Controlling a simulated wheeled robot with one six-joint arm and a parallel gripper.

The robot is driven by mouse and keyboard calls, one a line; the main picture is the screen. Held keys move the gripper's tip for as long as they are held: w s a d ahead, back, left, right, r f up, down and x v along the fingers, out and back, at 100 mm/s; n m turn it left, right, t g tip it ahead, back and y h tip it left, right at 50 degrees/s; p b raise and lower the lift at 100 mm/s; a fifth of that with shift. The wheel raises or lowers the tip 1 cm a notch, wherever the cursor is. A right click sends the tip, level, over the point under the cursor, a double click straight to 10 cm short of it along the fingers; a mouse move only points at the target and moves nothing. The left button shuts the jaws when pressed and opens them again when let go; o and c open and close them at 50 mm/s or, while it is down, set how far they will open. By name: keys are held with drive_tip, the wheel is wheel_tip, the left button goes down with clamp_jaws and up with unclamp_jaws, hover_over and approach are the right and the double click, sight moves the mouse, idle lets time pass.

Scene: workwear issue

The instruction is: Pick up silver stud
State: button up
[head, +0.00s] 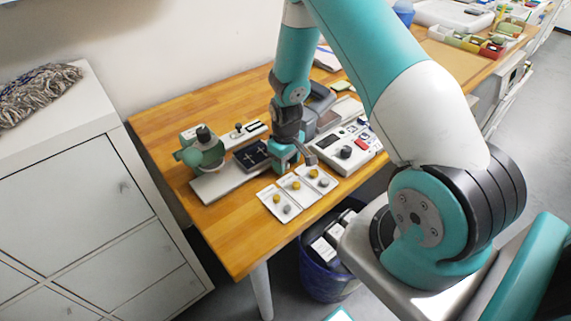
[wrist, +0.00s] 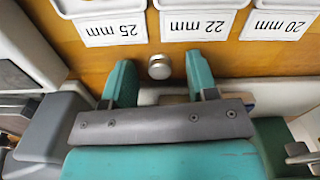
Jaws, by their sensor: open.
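A small silver stud (wrist: 159,67) with a round, flat top stands on the wooden table, seen in the wrist view. My gripper (wrist: 159,82) is open, with one teal finger on each side of the stud. A gap shows between the stud and each finger, and nothing is held. In the head view my gripper (head: 285,157) is low over the table, behind the white trays, and the stud between its fingers cannot be made out there. Other silver studs (head: 286,209) and gold studs (head: 276,198) lie in the trays.
Trays labelled 25 mm (wrist: 112,30), 22 mm (wrist: 197,25) and 20 mm (wrist: 279,26) stand just beyond the fingers. A teal and grey press (head: 203,152) is left of my gripper; a white control box (head: 345,150) is right. A blue bin (head: 322,281) stands below the table edge.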

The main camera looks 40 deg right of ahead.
drive_tip(key=shift+c, duration=0.2)
clamp_jaws()
drive_tip(key=shift+r, duration=0.2)
